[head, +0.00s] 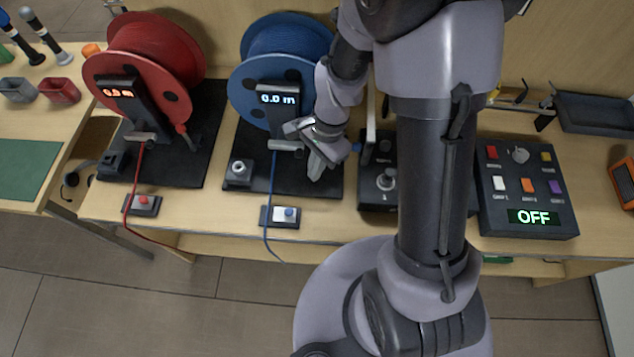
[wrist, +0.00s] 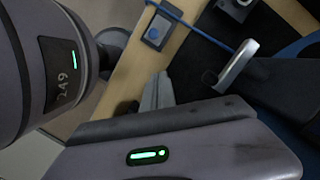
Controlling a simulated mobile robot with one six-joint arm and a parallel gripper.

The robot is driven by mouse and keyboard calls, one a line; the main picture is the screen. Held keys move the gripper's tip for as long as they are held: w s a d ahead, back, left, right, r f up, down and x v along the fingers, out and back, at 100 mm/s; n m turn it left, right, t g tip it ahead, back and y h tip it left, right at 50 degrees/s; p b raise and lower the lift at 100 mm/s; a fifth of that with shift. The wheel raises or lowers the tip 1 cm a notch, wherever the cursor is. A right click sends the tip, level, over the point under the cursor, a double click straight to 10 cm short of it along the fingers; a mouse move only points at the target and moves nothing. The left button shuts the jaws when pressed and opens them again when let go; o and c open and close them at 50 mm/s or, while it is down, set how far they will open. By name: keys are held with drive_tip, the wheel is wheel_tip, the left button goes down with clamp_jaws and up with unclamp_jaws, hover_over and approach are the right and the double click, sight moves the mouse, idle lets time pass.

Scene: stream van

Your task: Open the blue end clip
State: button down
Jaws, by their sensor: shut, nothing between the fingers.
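The blue cable reel (head: 270,75) stands on a dark base plate with a display reading 0.0 m. A grey metal guide (head: 287,145) sits under its display, and the blue cable (head: 267,205) hangs from there over the table's front edge. The guide also shows in the wrist view (wrist: 238,66). My gripper (head: 316,172) points down over the right part of the blue reel's base, right of the guide. Its fingers are shut and empty. I cannot make out the blue end clip; my wrist and gripper cover that side of the reel.
A red reel (head: 145,65) with its cable stands to the left. A box with a blue button (head: 288,212) lies at the front edge. A joystick box (head: 380,185) stands close on the right, then a panel reading OFF (head: 525,190).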

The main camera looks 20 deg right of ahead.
drive_tip(key=b, duration=0.3)
approach(295, 211)
drive_tip(key=d+f, duration=0.1)
drive_tip(key=w+d+f, duration=0.1)
drive_tip(key=f, duration=0.1)
drive_tip(key=shift+w+d+f, duration=0.2)
drive_tip(key=shift+d+f, duration=0.1)
drive_tip(key=a, duration=0.1)
drive_tip(key=s+a+f+b, duration=0.1)
drive_tip(key=a, duration=0.1)
drive_tip(key=shift+s, duration=0.15)
drive_tip(key=shift+s+a, duration=0.15)
drive_tip(key=shift+a, duration=0.15)
